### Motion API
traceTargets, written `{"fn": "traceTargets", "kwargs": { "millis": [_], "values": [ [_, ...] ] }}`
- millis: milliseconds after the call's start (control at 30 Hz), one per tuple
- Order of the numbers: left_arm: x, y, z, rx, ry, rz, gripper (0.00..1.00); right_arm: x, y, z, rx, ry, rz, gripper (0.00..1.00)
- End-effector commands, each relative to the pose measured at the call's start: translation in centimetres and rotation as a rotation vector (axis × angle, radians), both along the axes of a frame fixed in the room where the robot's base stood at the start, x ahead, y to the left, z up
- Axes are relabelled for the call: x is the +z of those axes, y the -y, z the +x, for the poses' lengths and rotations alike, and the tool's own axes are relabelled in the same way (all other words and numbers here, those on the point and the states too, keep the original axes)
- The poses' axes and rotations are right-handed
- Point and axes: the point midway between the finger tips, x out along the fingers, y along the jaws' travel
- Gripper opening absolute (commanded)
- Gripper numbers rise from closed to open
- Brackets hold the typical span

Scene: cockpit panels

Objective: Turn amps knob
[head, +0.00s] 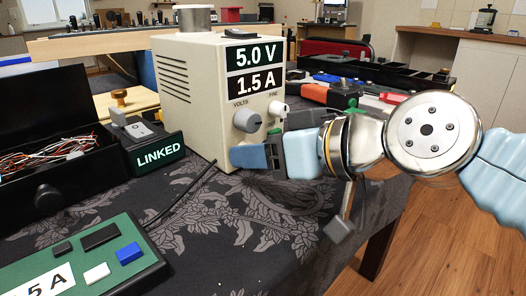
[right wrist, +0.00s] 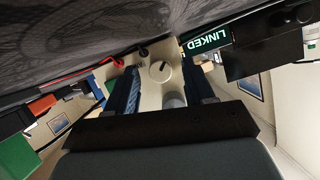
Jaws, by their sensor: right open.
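The cream power supply (head: 190,90) stands on the table, its displays reading 5.0 V and 1.5 A. The grey volts knob (head: 247,120) and the small white fine knob (head: 279,109) show on its front. In the head view my right gripper (head: 257,156) is below them at the front panel and covers the lower part. In the right wrist view, a round knob with a dark pointer line (right wrist: 160,70) lies between the open fingers of my right gripper (right wrist: 158,82), with no label readable. I cannot tell whether the fingers touch it. My left gripper is not in view.
A LINKED sign (head: 159,152) and a black box with wires (head: 50,150) stand left of the supply. A green board (head: 90,265) lies in front. Red and black terminals (right wrist: 118,62) show beside the knob. Patterned cloth in front is mostly clear.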

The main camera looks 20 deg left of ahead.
Motion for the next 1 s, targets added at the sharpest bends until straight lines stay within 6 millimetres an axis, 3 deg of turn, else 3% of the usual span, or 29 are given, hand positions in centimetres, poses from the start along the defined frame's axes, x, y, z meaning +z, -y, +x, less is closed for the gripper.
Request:
{"fn": "traceTargets", "kwargs": {
  "millis": [233, 567, 1000],
  "values": [
    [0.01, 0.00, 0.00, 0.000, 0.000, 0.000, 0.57, 0.01, -0.03, 0.01, 0.000, 0.000, 0.001, 0.51],
    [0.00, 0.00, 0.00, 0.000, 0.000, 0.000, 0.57, 0.01, -0.02, 0.00, 0.000, 0.000, 0.000, 0.01],
    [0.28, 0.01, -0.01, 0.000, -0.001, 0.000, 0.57, 0.06, -0.04, -0.13, 0.001, 0.092, -0.040, 0.00]
  ]
}}
